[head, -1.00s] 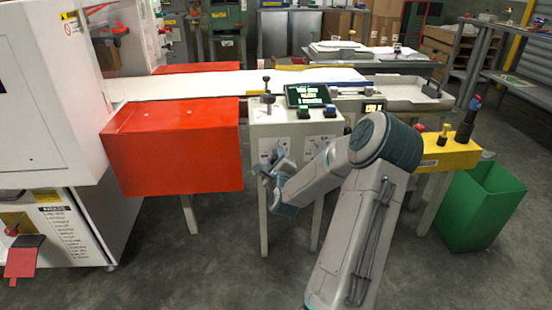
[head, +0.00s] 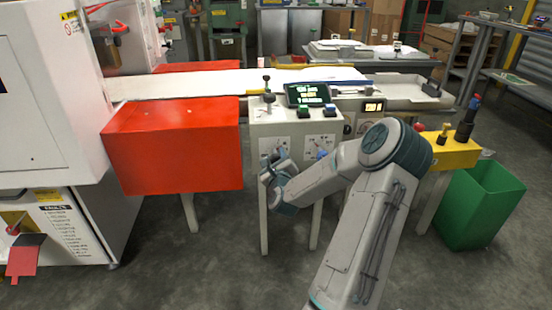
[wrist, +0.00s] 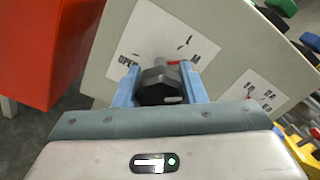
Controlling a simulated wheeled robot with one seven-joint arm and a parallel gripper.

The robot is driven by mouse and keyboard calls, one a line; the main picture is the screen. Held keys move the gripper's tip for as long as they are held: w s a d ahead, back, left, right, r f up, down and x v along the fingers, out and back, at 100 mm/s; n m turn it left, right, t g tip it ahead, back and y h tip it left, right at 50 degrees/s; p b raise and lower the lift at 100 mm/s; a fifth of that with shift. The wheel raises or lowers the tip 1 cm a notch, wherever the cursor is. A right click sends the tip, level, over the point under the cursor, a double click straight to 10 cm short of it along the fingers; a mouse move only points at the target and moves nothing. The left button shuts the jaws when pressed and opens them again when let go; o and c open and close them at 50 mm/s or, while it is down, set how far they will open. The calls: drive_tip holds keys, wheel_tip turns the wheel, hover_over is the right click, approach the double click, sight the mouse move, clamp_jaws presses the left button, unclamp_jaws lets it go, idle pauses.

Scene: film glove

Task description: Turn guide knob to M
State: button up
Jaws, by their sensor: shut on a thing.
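The guide knob (wrist: 160,88) is a dark faceted knob on a white dial plate (wrist: 150,38) in the wrist view. The plate is marked OPEN at left, L at top and M at right. A red mark shows just behind the knob, on the side towards M. My gripper (wrist: 160,86) has its two blue fingers on either side of the knob and is shut on it. In the head view my gripper (head: 274,162) is at the front of the grey control panel (head: 264,128), over the left dial, and hides the knob there.
A second dial plate (wrist: 248,94) is right of the first in the wrist view. The red box (head: 172,148) stands close to the panel's left. A green bin (head: 482,204) stands at right.

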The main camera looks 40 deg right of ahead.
drive_tip(key=shift+f, duration=0.1)
drive_tip(key=o, duration=1)
drive_tip(key=shift+s+a, duration=0.1)
drive_tip(key=shift+p+v, duration=1.65)
drive_tip(key=shift+v, duration=5.15)
